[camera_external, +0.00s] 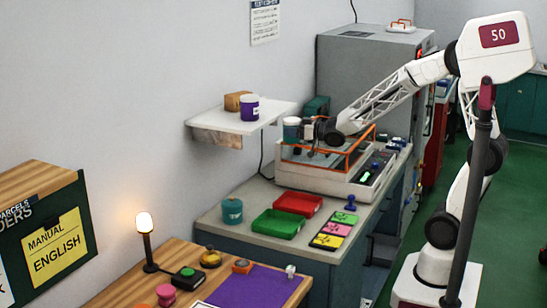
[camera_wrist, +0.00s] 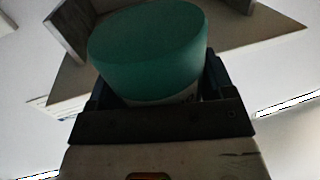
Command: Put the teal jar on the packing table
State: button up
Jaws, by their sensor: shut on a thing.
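My gripper (camera_external: 303,130) is shut on a jar (camera_external: 291,127) with a teal lid and a pale band. It holds the jar in the air beside the right end of the wall shelf, near the orange-framed machine. In the wrist view the jar's teal top (camera_wrist: 150,45) fills the upper middle, between the dark fingers (camera_wrist: 155,105); its lower part is mostly hidden. A second teal container (camera_external: 232,211) stands on the grey counter. A wooden table (camera_external: 190,255), which looks like the packing table, is at the bottom, with a purple mat (camera_external: 250,287) on it.
The white wall shelf (camera_external: 235,122) holds a purple-and-white jar (camera_external: 249,107) and a brown box (camera_external: 236,101). The orange-framed machine (camera_external: 325,180), a green tray (camera_external: 278,223) and a red tray (camera_external: 298,203) are on the counter. A lit lamp (camera_external: 145,224) and several small items stand on the wooden table.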

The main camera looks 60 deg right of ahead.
jog(key=s+r, duration=0.3)
jog(key=r, duration=0.5)
jog(key=s+a+r+h, duration=0.1)
jog(key=s+r, duration=0.1)
jog(key=r, duration=0.6)
jog(key=shift+s+a+r+m, duration=0.15)
jog(key=shift+s+m, duration=0.25)
jog(key=shift+w, duration=0.1)
send_over(268, 112)
jog(key=s, duration=0.1)
jog(key=shift+a+f, duration=0.1)
jog(key=shift+f, duration=0.6)
jog(key=shift+w, duration=0.35)
jog(key=shift+f, duration=1.8)
jog(key=shift+f, duration=0.2)
